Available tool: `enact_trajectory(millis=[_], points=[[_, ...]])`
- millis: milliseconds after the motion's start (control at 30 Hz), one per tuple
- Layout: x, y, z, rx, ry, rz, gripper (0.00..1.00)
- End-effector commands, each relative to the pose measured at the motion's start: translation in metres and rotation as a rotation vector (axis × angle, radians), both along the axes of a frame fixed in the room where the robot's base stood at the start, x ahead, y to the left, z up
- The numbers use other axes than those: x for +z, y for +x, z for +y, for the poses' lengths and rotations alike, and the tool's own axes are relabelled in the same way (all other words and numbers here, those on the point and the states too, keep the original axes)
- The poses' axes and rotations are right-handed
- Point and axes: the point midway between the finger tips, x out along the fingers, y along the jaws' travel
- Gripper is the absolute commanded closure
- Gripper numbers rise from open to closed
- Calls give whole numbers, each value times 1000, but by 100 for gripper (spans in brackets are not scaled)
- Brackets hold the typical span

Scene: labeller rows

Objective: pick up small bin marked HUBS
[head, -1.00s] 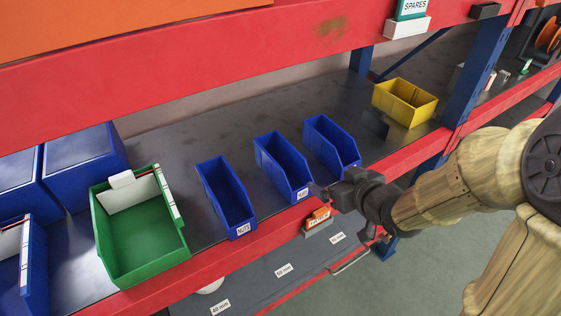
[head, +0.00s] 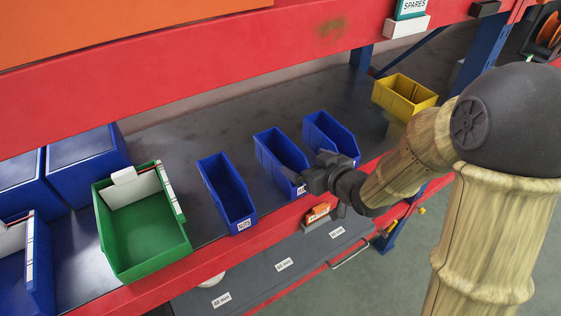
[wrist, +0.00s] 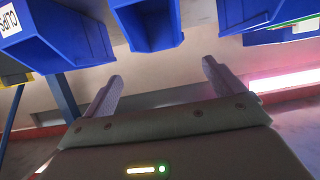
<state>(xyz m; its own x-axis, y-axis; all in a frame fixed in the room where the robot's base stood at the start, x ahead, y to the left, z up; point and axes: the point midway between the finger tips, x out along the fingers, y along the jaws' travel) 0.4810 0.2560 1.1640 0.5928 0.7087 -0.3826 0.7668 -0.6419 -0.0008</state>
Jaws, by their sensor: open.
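Three small blue bins stand in a row on the shelf in the head view: a left bin (head: 224,187), a middle bin (head: 274,150) and a right bin (head: 330,130). The left bin's front label seems to read NUTS. My gripper (head: 304,178) is at the front of the middle bin, open and empty. In the wrist view its two fingers (wrist: 160,76) are spread below a blue bin (wrist: 150,22), with no contact visible.
A green bin (head: 155,262) stands left of the row, and a yellow bin (head: 412,97) stands far right. The red shelf beam (head: 282,220) runs along the front, with an orange-topped item (head: 317,213) on it. A red upper beam (head: 150,75) hangs above. Dark shelf behind the bins is clear.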

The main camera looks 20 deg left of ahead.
Motion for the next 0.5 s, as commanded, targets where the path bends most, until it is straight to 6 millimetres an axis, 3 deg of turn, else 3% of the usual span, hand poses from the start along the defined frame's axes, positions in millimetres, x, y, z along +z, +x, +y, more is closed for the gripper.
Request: enact_trajectory(millis=[500], points=[[-24,37,46,1,-1,0,6]])
